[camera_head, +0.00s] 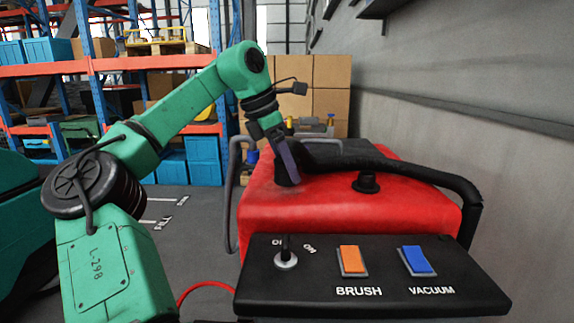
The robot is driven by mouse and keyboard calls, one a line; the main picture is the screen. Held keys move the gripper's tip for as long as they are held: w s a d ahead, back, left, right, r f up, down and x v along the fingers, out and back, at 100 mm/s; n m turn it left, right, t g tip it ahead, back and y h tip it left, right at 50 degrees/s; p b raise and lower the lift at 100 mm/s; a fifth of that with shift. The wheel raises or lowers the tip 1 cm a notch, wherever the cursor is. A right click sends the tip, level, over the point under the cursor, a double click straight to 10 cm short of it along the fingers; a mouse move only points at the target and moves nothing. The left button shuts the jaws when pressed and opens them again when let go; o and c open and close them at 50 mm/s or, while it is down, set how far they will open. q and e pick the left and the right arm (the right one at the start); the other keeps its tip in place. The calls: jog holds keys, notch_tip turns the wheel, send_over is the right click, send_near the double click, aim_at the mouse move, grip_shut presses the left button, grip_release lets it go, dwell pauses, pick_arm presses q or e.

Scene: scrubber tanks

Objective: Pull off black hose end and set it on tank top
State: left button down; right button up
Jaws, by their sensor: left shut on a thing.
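The black hose (405,168) lies across the red tank top (320,205) and bends down over its right side. My left gripper (288,170) reaches down over the tank's left part and is shut on the black hose end (287,178). The gripper's fingers partly hide this end. I cannot tell whether the end sits on a fitting beneath it or just touches the tank top. A short black fitting (367,183) stands bare on the tank top to the right of the gripper. My right gripper is out of view.
A black control panel (375,275) with a key switch, an orange BRUSH switch and a blue VACUUM switch is in front of the tank. A grey handle bar (232,195) stands at its left. A grey wall is close on the right; boxes and shelves are behind.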

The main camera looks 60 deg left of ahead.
aim_at(295, 158)
pick_arm(q)
jog(key=shift+f+b, duration=1.05)
jog(key=shift+f, duration=0.35)
jog(key=shift+c, duration=0.2)
grip_release()
jog(key=shift+r, duration=0.1)
jog(key=shift+o, duration=0.2)
notch_tip(295, 158, up, 8)
jog(key=p, duration=0.8)
jog(key=shift+r, duration=0.1)
